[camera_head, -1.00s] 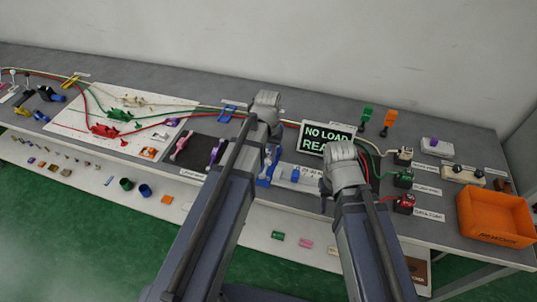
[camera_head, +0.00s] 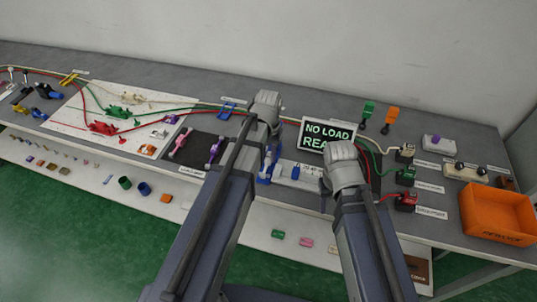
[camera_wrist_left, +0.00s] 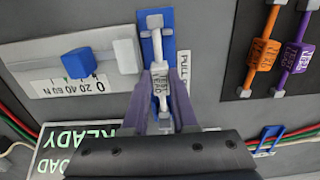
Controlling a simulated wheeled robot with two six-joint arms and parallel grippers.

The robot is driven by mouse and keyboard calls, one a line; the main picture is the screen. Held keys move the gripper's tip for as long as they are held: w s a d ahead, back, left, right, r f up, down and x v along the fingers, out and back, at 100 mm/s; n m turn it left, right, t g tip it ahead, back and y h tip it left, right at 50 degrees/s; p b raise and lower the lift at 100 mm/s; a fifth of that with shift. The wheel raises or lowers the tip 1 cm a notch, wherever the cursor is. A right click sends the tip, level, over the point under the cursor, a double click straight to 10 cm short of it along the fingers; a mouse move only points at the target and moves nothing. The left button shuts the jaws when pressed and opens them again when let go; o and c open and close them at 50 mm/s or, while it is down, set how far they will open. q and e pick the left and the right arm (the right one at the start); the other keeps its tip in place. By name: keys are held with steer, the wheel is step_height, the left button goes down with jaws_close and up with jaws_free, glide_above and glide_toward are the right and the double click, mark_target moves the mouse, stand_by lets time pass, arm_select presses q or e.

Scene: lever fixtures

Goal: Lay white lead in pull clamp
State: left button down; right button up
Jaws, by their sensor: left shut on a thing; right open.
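The white lead (camera_wrist_left: 160,82), a short bar with wider ends and a printed label, is at the blue pull clamp (camera_wrist_left: 147,47) in the left wrist view. Its far end lies over the blue base. My left gripper (camera_wrist_left: 160,108) is shut on its labelled middle, with a purple finger on each side. I cannot tell whether the lead is fully seated. In the head view the blue clamp (camera_head: 264,178) is partly hidden by my left arm, and the lead is hidden. My right gripper (camera_head: 343,168) is open above the bench beside the display; its fingers are mostly hidden.
A scale with a blue slider (camera_wrist_left: 77,63) adjoins the clamp. A NO LOAD READY display (camera_head: 326,135) stands behind it. An orange bin (camera_head: 497,214) and coloured terminal blocks stand right. Cables run along the back.

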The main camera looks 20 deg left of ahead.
arm_select(q)
steer(key=shift+f+b, duration=0.3)
steer(key=shift+f, duration=0.1)
steer(key=shift+f+b, duration=0.3)
stand_by(0.5)
steer(key=c, duration=0.6)
jaws_free()
steer(key=shift+o, duration=0.8)
steer(key=shift+d+r, duration=0.1)
steer(key=shift+c, duration=0.2)
